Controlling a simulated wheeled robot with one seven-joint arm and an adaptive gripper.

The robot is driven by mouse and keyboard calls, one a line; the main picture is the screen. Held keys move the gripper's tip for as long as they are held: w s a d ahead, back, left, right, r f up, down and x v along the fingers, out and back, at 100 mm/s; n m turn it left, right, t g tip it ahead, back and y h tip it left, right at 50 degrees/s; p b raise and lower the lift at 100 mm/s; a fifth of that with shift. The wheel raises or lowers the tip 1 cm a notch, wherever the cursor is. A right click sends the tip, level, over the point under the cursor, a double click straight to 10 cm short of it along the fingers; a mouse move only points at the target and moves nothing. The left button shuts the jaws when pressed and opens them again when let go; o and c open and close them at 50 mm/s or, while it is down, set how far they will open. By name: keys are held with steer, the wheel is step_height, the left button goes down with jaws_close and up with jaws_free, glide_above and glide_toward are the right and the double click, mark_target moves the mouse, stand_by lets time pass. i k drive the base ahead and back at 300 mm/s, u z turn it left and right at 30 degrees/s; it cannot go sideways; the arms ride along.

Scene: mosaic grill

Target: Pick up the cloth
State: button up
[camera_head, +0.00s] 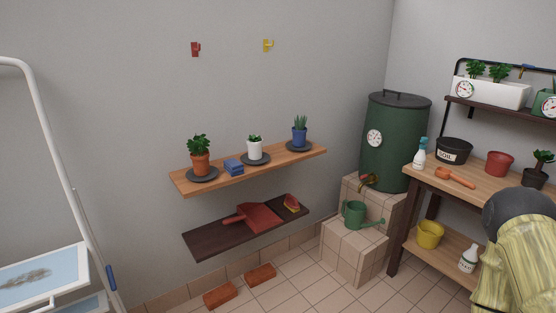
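A small folded blue stack that looks like the cloth (233,166) lies on the upper wooden wall shelf (184,188). It sits between a plant in a terracotta pot (200,164) on a dark saucer at its left and a plant in a white pot (254,150) on a dark saucer at its right. Nothing covers the cloth. My gripper is not in view, so its state and its distance from the cloth do not show.
A blue pot (299,137) stands at the shelf's right end. A dark lower shelf (205,247) holds a red dustpan (260,218). Orange bricks (220,295) lie on the floor below. A green barrel (395,145) and a wooden workbench (432,180) stand right; a white frame (75,160) stands left.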

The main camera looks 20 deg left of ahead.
mark_target(234, 168)
steer(key=z, duration=0.05)
steer(key=i, duration=0.8)
steer(key=u, duration=1)
steer(key=i, duration=0.75)
steer(key=u, duration=0.8)
